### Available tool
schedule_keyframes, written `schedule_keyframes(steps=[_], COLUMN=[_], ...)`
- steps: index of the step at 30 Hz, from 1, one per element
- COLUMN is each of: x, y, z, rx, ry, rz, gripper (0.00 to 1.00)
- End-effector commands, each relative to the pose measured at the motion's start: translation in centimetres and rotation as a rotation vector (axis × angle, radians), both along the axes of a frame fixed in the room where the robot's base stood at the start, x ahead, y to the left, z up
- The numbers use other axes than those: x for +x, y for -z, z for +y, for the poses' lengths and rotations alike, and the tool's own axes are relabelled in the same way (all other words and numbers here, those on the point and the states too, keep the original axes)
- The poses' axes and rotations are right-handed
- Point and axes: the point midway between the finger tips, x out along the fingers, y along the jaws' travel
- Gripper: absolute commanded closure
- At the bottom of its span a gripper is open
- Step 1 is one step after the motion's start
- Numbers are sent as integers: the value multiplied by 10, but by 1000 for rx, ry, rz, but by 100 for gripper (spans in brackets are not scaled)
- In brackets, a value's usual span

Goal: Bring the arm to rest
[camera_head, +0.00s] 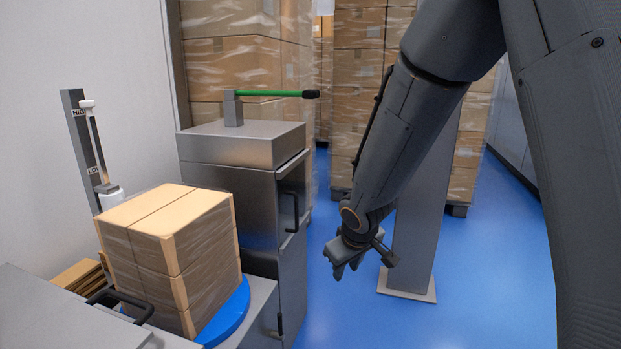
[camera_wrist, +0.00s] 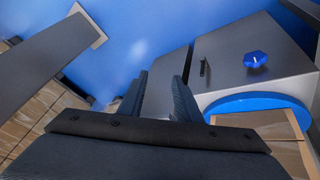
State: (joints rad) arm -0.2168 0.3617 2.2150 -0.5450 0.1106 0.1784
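My arm comes down from the upper right in the head view. My gripper (camera_head: 346,269) hangs over the floor between the steel cabinet and a grey post, pointing downward. In the wrist view my gripper (camera_wrist: 160,77) shows two dark fingers standing apart with nothing between them. It is open and empty, and I see it touching nothing.
A steel cabinet (camera_head: 226,210) with a green lever (camera_head: 270,93) stands left of my gripper. Wrapped boxes (camera_head: 165,255) sit on a blue turntable (camera_head: 232,312). A grey post (camera_head: 418,240) stands close on the right. A blue knob (camera_wrist: 255,59) shows in the wrist view.

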Motion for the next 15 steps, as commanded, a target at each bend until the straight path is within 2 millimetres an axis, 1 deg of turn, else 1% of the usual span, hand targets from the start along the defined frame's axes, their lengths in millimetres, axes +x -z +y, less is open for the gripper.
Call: schedule_keyframes(steps=[1,5,6,8,9,12,15], x=[-18,-70,-87,-114,-132,-170,-200], y=[-16,-42,-49,-59,-64,-74,-81], z=[-6,-18,-21,-24,-26,-26,-25], rx=[-7,-17,-17,-12,-8,8,24], ry=[36,127,151,186,206,243,266], rz=[19,99,126,170,200,266,317], gripper=[69,69,69,69,69,69,69])
